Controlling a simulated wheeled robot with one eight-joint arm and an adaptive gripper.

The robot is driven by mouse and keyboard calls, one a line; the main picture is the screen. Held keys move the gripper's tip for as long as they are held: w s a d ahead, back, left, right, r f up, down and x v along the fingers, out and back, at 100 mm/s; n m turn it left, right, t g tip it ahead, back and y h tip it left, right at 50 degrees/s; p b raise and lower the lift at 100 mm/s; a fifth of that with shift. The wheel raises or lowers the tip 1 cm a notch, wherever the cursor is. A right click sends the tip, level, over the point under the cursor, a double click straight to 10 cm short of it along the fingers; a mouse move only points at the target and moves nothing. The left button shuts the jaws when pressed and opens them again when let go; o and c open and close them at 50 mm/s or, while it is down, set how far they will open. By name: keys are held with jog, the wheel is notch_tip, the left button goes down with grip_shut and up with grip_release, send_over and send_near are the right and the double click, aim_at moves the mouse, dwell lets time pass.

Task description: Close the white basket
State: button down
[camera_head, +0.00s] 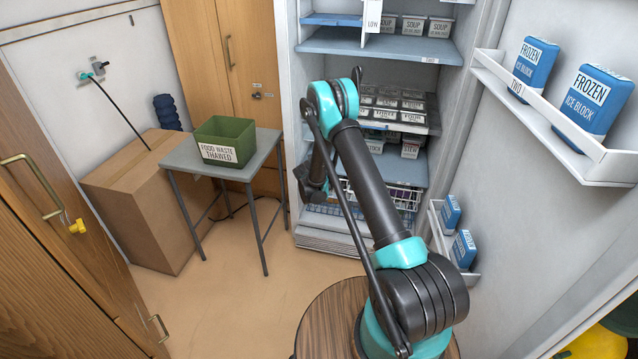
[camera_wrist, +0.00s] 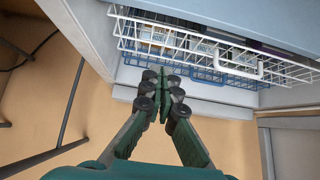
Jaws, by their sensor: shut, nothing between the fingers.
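The white basket (camera_wrist: 190,42) is a white wire basket low in the open fridge-freezer, with a pale handle (camera_wrist: 238,67) on its front. In the wrist view it seems to stick out past the cabinet front, and packages show through its wires. In the head view it shows to the right of my arm (camera_head: 406,196), partly hidden by it. My gripper (camera_wrist: 165,82) is shut and empty, its fingertips in front of the basket's left part. I cannot tell whether they touch it.
A blue wire basket (camera_wrist: 205,75) lies just below the white one. The open fridge door with racks (camera_head: 560,130) of blue ice blocks stands at the right. A grey table (camera_head: 190,155) bearing a green bin (camera_head: 226,140) stands at the left. The floor (camera_head: 225,270) between is clear.

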jog(key=s+d+r+m+g+y, duration=0.1)
jog(key=s+d+m+y, duration=0.15)
jog(key=d+m, duration=0.75)
jog(key=s+d+r+m+g+y, duration=0.1)
jog(key=d+m+y, duration=0.2)
jog(key=d+m, duration=0.65)
jog(key=w+f, duration=0.8)
jog(key=w, duration=0.1)
jog(key=shift+a+f, duration=0.2)
jog(key=shift+a, duration=0.15)
